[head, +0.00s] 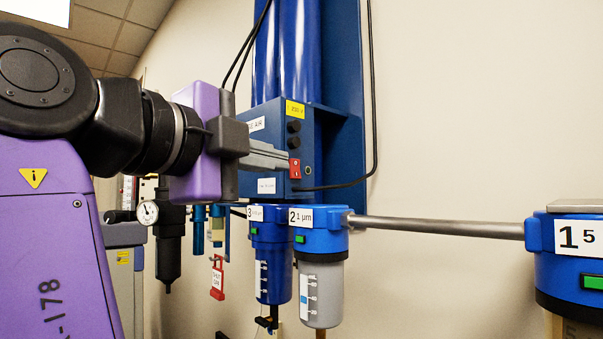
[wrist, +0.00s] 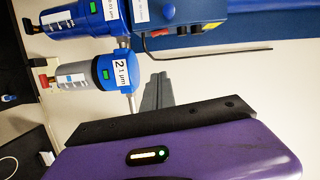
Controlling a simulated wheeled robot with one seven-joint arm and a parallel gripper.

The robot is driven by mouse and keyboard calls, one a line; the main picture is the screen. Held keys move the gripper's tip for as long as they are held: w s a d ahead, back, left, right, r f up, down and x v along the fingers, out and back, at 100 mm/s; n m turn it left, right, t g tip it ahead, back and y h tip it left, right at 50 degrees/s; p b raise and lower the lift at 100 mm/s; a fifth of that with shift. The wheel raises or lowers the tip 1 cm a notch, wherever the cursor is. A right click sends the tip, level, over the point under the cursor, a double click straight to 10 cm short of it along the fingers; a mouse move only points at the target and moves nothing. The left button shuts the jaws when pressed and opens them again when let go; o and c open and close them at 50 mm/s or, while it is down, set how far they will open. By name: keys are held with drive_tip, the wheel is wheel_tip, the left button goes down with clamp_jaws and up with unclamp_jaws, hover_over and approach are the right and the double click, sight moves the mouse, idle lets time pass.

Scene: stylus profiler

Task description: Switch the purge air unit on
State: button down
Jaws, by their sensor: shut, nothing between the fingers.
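The purge air unit is a blue box (head: 262,130) on the wall below tall blue cylinders. Its red rocker switch (head: 295,169) is on the right part of the front face; which side is pressed in is too small to tell. The switch also shows as a small red patch in the wrist view (wrist: 159,32). My gripper (head: 287,161) is shut and empty. In the head view its grey fingertips overlap the box just left of the switch. In the wrist view the fingertips (wrist: 157,76) appear apart from the box, with pale wall between them.
Blue filter housings (head: 320,218) hang below the box, joined by a metal pipe (head: 440,227) to another housing (head: 572,248) at right. A black cable (head: 373,90) loops down beside the box. A gauge (head: 148,212) and red tag (head: 217,280) hang lower left. The right wall is bare.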

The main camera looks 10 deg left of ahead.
sight(294, 174)
drive_tip(key=shift+w, duration=0.1)
drive_tip(key=p+x, duration=0.4)
drive_tip(key=x, duration=0.5)
drive_tip(key=shift+w+d+r, duration=0.15)
drive_tip(key=shift+w+r, duration=0.1)
drive_tip(key=shift+w+a+f+p, duration=0.15)
drive_tip(key=shift+w+a+p, duration=0.65)
drive_tip(key=shift+a+p, duration=0.1)
drive_tip(key=shift+w+a+f, duration=0.25)
drive_tip(key=shift+w+a, duration=0.25)
drive_tip(key=shift+a, duration=0.15)
drive_tip(key=shift+f, duration=0.1)
